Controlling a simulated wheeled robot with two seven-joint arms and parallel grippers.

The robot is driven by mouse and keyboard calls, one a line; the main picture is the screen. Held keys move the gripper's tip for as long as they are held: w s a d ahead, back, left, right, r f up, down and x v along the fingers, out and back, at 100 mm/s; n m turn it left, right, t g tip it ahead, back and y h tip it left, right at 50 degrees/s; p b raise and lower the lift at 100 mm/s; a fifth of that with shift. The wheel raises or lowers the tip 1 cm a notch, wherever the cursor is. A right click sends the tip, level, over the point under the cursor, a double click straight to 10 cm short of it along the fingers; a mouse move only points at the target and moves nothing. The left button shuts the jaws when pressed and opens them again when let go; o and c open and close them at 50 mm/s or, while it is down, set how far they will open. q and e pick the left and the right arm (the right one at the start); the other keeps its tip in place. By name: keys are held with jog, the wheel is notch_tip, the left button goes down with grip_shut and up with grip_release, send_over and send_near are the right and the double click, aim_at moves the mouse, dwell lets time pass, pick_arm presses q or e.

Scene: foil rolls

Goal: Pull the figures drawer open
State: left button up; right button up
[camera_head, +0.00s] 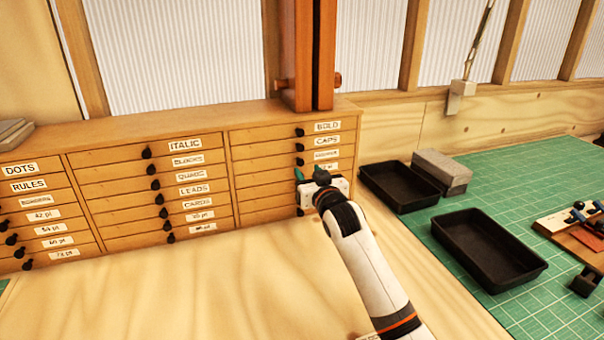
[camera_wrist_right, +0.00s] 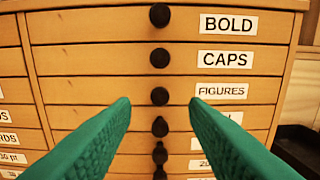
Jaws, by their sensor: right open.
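The figures drawer (camera_wrist_right: 85,92) is the third one down in its column, under BOLD and CAPS, and its front looks flush with the others. Its dark round knob (camera_wrist_right: 160,96) is in the middle of the wrist view, left of the FIGURES label (camera_wrist_right: 222,91). My right gripper (camera_wrist_right: 160,102) is open, with one green finger on each side of the knob's line and nothing between them. In the head view my right gripper (camera_head: 311,174) is in front of the right drawer column and hides part of it. I cannot tell how far the fingertips are from the drawer face. My left gripper is not in view.
The wooden cabinet (camera_head: 190,109) has several closed drawers with dark knobs. To the right are two black trays (camera_head: 487,250), a grey block (camera_head: 441,170) and a green cutting mat (camera_head: 540,170). The bare wooden top (camera_head: 200,290) in front of the cabinet is mostly clear.

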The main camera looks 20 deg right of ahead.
aim_at(301, 163)
jog(key=w, duration=0.1)
jog(key=w+b, duration=0.1)
jog(key=w, duration=0.1)
jog(key=w+b, duration=0.1)
jog(key=shift+w+a+f, duration=0.1)
jog(key=shift+w+f, duration=0.15)
jog(key=shift+w+r+b, duration=0.2)
jog(key=shift+w+b, duration=0.15)
jog(key=shift+w, duration=0.25)
grip_shut()
